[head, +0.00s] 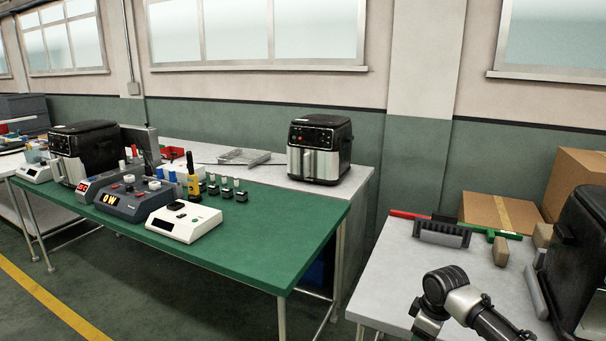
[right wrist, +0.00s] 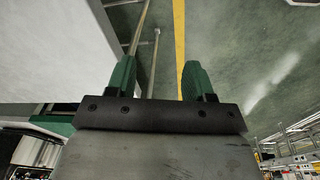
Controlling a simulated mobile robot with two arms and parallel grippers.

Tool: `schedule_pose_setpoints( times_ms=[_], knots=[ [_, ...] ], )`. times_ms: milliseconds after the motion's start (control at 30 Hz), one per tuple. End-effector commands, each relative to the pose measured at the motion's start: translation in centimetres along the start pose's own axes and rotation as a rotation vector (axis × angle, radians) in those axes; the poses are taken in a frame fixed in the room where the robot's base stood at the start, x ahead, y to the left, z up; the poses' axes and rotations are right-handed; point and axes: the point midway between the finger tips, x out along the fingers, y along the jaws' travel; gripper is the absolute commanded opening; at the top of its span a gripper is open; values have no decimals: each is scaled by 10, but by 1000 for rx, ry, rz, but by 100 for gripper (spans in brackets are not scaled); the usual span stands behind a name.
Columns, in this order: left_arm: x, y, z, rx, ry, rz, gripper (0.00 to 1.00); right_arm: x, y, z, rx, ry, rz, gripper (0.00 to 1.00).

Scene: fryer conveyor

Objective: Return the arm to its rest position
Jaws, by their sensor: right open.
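My right gripper (right wrist: 158,82) shows in the right wrist view with its two green fingers spread apart and nothing between them. Floor with a yellow line lies beyond the fingers. In the head view one of my arms, black and silver, reaches in at the lower right, in front of the grey-white table; its fingers are not visible there. My left gripper is not in view.
A green table (head: 275,250) holds white and dark test devices. One air fryer (head: 320,150) stands on the white counter behind it. Another black fryer (head: 580,260) and cardboard boxes (head: 500,212) are at right.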

Motion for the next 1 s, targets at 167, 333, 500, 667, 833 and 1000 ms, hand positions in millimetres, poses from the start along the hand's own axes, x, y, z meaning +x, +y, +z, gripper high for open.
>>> schedule_pose_setpoints(
  times_ms=[167, 333, 500, 667, 833, 1000],
  knots=[
    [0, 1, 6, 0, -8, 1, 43, 97, -27, 22, 140, 29, 13, 52],
    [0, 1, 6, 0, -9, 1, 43, 205, -79, 70, 302, 46, 45, 52],
    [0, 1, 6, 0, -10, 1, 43, 292, -152, 134, 431, 37, 68, 52],
    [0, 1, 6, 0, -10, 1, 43, 351, -236, 203, 523, 13, 76, 52],
    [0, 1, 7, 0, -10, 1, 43, 387, -336, 276, 594, -16, 70, 52],
    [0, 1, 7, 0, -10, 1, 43, 397, -420, 332, 642, -39, 54, 52]
  ],
)
